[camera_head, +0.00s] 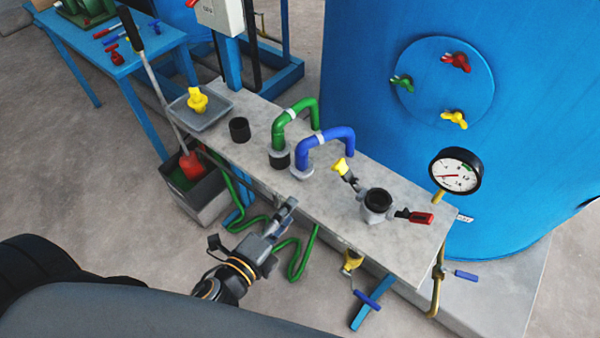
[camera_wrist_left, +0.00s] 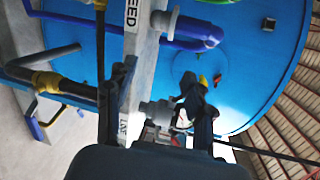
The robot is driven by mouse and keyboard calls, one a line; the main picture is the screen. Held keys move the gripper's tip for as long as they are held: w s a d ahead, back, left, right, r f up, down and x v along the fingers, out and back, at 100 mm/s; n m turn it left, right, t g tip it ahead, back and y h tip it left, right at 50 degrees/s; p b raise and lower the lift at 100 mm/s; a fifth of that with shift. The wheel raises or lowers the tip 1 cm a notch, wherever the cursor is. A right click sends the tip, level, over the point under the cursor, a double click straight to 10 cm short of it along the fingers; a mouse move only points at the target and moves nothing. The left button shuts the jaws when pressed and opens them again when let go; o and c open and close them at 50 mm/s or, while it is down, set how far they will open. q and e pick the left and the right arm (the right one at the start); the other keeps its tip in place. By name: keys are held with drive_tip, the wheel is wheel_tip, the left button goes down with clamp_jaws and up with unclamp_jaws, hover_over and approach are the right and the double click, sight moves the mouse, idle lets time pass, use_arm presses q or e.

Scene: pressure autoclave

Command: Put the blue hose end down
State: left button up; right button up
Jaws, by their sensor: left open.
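The blue hose (camera_head: 330,137) arches over the grey bench top (camera_head: 345,240). Its near end has a light grey collar (camera_head: 303,171) close to the bench's front edge; whether that end rests on anything is hard to tell. My left gripper (camera_head: 287,206) is in front of the bench edge, just below and left of that collar, apart from it. It is open with nothing visible in it. In the left wrist view the blue hose (camera_wrist_left: 192,32) shows above my left gripper's dark fingers (camera_wrist_left: 158,108). My right gripper is in neither view.
A green hose (camera_head: 297,115) stands on a black socket beside the blue one. Another black socket (camera_head: 240,129), a grey tray (camera_head: 201,108) and a valve fitting (camera_head: 377,207) stand on the bench. A pressure gauge (camera_head: 455,171) and the big blue tank (camera_head: 535,90) are behind.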

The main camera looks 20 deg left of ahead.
sight(299, 158)
use_arm(q)
wheel_tip(299, 158, up, 4)
drive_tip(key=s+a+m+t+y+b, duration=0.1)
drive_tip(key=s+a+m+t+b, duration=0.15)
drive_tip(key=m, duration=1.25)
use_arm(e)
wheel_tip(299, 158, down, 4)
use_arm(q)
drive_tip(key=w+p, duration=0.1)
drive_tip(key=w, duration=0.3)
drive_tip(key=w+d+p, duration=0.1)
drive_tip(key=w, duration=0.3)
drive_tip(key=w+p, duration=0.2)
drive_tip(key=w, duration=0.3)
drive_tip(key=shift+w+d+r, duration=0.1)
drive_tip(key=shift+d+r, duration=0.05)
drive_tip(key=shift+r, duration=0.1)
drive_tip(key=shift+w+f, duration=0.1)
drive_tip(key=shift+w, duration=0.2)
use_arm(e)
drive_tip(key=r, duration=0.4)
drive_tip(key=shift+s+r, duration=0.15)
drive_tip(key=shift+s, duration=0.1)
use_arm(q)
drive_tip(key=shift+c, duration=0.4)
clamp_jaws()
